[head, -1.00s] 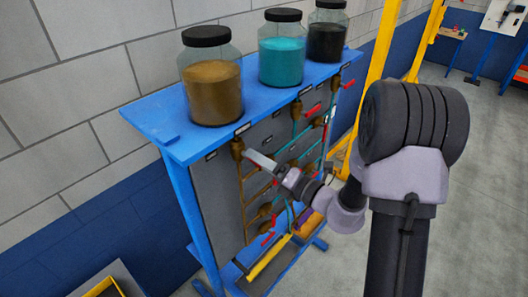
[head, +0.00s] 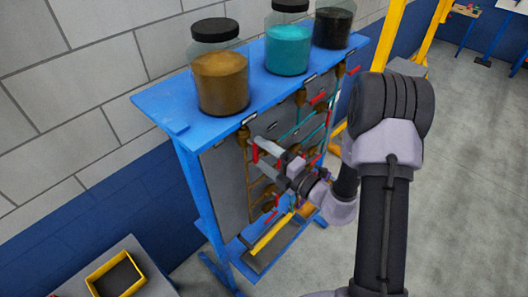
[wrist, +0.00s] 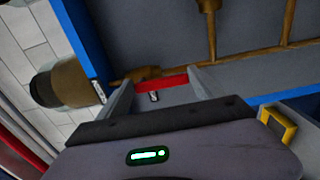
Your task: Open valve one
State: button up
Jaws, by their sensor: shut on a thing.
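Valve one's brass body (head: 243,133) sits at the top left of the panel, under the jar of brown contents. Its red handle (head: 254,153) hangs down beside the brown pipe. My gripper (head: 259,155) reaches in from the right and is shut on this handle. In the wrist view, the red handle (wrist: 161,84) lies between the two grey fingers of my gripper (wrist: 159,90), and the brass valve body (wrist: 135,74) is just beyond. The handle runs roughly along the brown pipe there.
Jars of brown (head: 221,82), teal (head: 288,48) and dark (head: 333,27) contents stand on the blue stand's top (head: 160,103). More red-handled valves and pipes fill the panel to the right. A yellow-rimmed box (head: 115,273) is at lower left. Open floor (head: 460,180) lies right.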

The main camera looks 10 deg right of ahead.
dwell(0.4)
jog(key=o, duration=2.1)
jog(key=shift+s+d, duration=0.1)
jog(key=b+v, duration=0.3)
jog(key=v, duration=1.4)
